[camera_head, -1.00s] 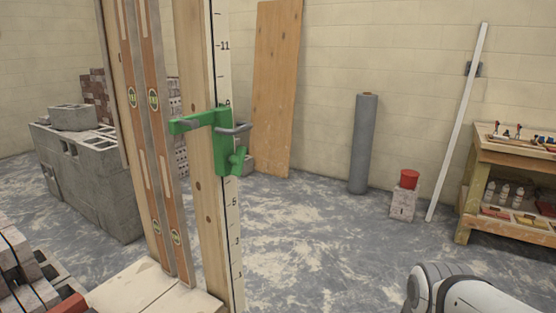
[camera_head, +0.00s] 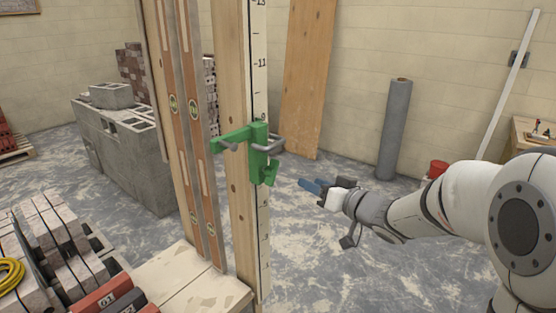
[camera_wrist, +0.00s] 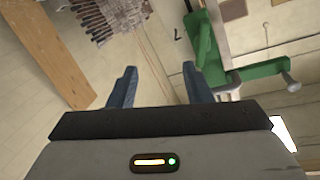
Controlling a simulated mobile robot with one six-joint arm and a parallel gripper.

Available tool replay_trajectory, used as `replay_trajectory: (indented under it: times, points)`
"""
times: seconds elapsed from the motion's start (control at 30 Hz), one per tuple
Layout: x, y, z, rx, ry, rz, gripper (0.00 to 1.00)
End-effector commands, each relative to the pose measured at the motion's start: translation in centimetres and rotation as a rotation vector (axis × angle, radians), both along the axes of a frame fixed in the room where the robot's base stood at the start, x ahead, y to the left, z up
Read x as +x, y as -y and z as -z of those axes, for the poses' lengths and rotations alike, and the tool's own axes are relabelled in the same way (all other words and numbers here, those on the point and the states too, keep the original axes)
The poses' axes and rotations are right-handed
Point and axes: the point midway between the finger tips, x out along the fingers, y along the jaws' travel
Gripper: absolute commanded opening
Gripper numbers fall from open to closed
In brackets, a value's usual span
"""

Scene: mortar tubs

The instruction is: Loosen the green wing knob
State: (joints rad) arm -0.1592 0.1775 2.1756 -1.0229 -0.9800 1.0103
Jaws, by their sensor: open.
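The green wing knob (camera_head: 269,177) sits low on the bracket's right side. My gripper (camera_head: 312,186) is to the right of the knob and apart from it, its blue fingers pointing left. In the wrist view, my gripper (camera_wrist: 158,70) is open with nothing between the fingers. The green bracket (camera_wrist: 262,72) shows tilted at the upper right, beyond the right finger. I cannot clearly pick out the wing knob there.
The wooden post (camera_head: 232,150) and two levels (camera_head: 187,115) stand left of the bracket on a pale board (camera_head: 195,285). Grey blocks (camera_head: 125,150) stand behind, bricks (camera_head: 60,235) at lower left. A grey roll (camera_head: 394,130) and red tub (camera_head: 437,169) stand behind my arm.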

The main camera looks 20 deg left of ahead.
Motion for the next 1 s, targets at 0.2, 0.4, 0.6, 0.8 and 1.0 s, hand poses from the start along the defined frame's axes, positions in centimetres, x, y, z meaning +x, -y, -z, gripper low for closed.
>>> replay_trajectory:
  times: [0.2,0.4,0.6,0.8,1.0]
  points:
    - [-2.1,-3.3,-1.4,0.109,-0.033,-0.202,0.45]
    - [-1.7,-5.5,-1.4,0.12,-0.037,-0.227,0.45]
    - [-0.4,-8.6,-1.4,0.119,-0.038,-0.225,0.45]
    - [0.4,-10.4,-1.4,0.119,-0.036,-0.223,0.45]
    - [0.6,-10.7,-1.3,0.118,-0.037,-0.222,0.45]
